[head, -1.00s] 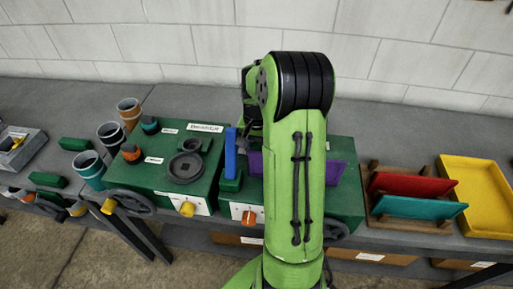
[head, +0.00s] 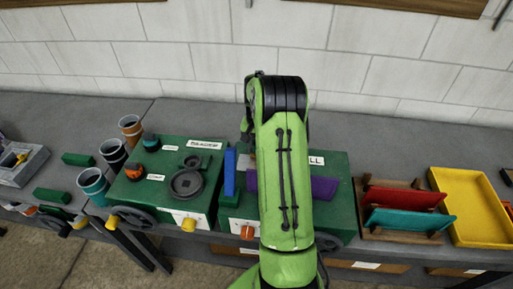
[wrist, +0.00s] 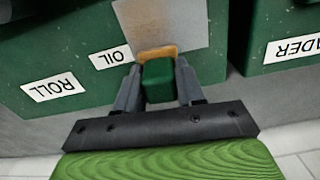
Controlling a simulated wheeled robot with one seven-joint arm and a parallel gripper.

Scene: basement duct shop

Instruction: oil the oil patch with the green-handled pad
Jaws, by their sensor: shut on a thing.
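In the wrist view, my gripper (wrist: 158,78) is shut on the green handle (wrist: 158,88) of the pad. The pad's tan edge (wrist: 157,52) lies at the near edge of the grey oil patch (wrist: 170,22); I cannot tell whether it touches. The patch is on a green machine top beside the label OIL (wrist: 111,56). In the head view, my arm hides the pad, my gripper and most of the patch.
A purple panel (head: 323,188) and a blue upright block (head: 230,174) stand on the machine. The bender machine (head: 150,190) is to the left. Red (head: 405,196) and teal (head: 410,220) panels stand in a wooden rack, beside a yellow tray (head: 472,195).

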